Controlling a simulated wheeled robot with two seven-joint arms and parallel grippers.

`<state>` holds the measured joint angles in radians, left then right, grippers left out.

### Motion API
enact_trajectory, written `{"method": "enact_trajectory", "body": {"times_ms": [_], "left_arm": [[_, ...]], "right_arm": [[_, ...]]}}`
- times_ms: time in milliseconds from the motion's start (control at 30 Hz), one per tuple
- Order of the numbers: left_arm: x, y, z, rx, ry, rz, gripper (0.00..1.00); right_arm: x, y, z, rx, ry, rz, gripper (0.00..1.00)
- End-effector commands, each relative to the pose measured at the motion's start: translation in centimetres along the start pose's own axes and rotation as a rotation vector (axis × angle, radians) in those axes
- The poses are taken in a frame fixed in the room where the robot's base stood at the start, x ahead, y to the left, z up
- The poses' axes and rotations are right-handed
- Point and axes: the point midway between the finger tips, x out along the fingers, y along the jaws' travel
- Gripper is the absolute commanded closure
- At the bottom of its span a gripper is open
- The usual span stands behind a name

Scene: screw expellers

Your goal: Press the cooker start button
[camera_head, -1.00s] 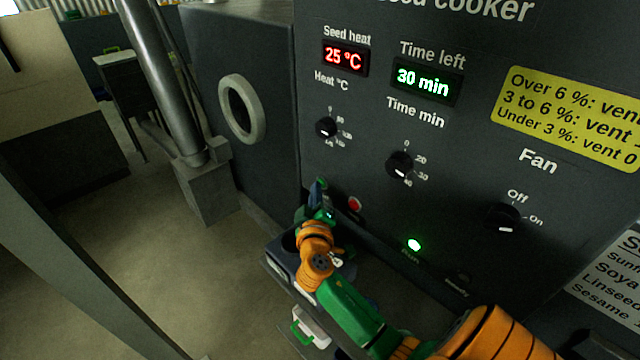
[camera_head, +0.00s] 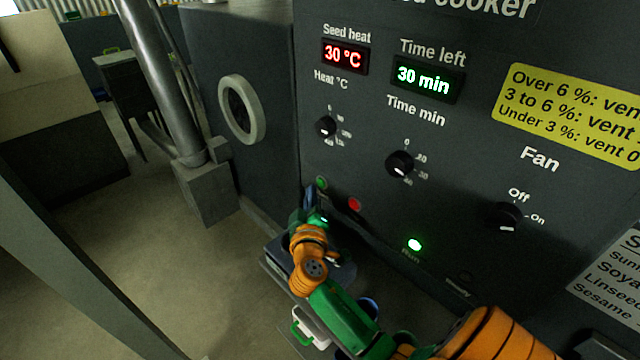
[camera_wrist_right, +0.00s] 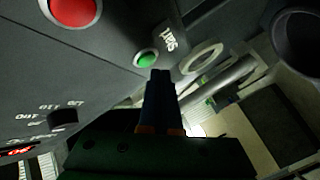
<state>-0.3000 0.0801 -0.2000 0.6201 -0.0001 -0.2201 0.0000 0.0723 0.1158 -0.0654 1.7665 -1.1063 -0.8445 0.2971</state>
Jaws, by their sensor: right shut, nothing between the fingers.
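The green start button (camera_head: 321,183) is at the lower left of the cooker panel (camera_head: 380,240). In the right wrist view the green button (camera_wrist_right: 147,58) sits beside the word Start. My right gripper (camera_head: 311,193) is shut and empty, its tip just below the green button. In the wrist view the fingers (camera_wrist_right: 160,75) point up, their tip close to the button with a small gap in the picture. The green run lamp (camera_head: 414,245) is lit. The seed heat display (camera_head: 345,57) reads 30 °C and the time display (camera_head: 428,79) reads 30 min. My left gripper is not in view.
A red button (camera_head: 354,204) is just right of the green one. The heat knob (camera_head: 326,127), time knob (camera_head: 400,163) and fan knob (camera_head: 503,217) stick out above. A metal pipe (camera_head: 165,80) stands left. Open floor lies at lower left.

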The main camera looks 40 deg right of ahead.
Motion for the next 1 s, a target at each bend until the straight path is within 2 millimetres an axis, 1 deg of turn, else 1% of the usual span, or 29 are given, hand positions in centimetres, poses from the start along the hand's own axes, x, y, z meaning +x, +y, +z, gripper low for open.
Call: {"method": "enact_trajectory", "body": {"times_ms": [133,500,600,1000], "left_arm": [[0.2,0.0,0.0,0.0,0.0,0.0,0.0],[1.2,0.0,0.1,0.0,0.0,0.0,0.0],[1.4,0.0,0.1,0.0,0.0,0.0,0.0],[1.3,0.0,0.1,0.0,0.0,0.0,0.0]], "right_arm": [[-0.3,-0.3,-0.1,0.002,0.0,-0.001,1.0],[-2.8,-2.3,-2.0,0.002,0.001,-0.002,1.0],[-3.3,-2.5,-2.4,0.001,0.0,-0.001,1.0],[-3.5,-2.5,-2.5,0.0,0.001,0.0,1.0]]}}
